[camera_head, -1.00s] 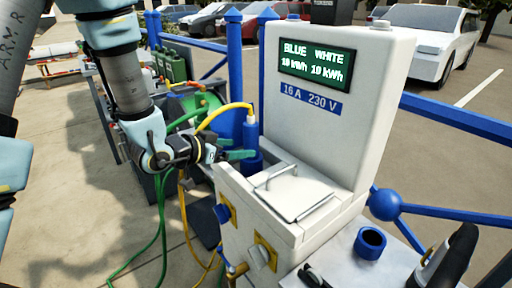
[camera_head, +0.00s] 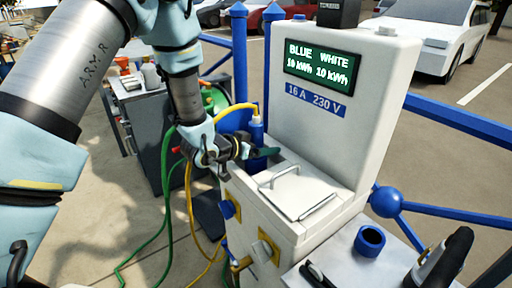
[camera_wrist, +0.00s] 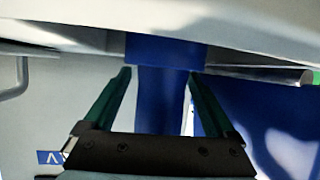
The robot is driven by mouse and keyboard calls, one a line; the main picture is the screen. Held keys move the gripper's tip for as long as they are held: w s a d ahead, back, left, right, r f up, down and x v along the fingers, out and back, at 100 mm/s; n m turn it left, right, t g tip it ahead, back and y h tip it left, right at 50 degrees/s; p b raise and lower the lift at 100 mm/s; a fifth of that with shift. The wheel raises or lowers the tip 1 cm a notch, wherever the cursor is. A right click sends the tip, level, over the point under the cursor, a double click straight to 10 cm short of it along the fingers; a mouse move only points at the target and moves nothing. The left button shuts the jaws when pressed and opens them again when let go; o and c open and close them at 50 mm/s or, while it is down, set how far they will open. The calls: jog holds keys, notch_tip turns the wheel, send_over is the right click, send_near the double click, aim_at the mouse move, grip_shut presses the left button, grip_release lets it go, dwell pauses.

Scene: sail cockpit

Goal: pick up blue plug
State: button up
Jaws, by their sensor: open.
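The blue plug (camera_head: 257,132) stands upright behind the left side of the white power pedestal (camera_head: 345,110), with a yellow cable leaving its top. A wider blue part surrounds its lower end. My gripper (camera_head: 265,153) is at the plug's height, its green fingers reaching across it from the left. In the wrist view a blue upright part, seemingly the plug (camera_wrist: 163,100), shows between the two open fingers (camera_wrist: 160,76). I see no clear contact on either side. The lower part of the plug is partly hidden by the gripper in the head view.
The pedestal's lidded top (camera_head: 298,190) is close to my gripper on the right. A loose blue ring (camera_head: 370,241) sits on a pale surface at lower right. Yellow and green cables hang below my wrist. Blue railing (camera_head: 460,125) runs behind.

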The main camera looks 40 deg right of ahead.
jog(key=shift+c, duration=0.2)
grip_shut()
dwell(0.4)
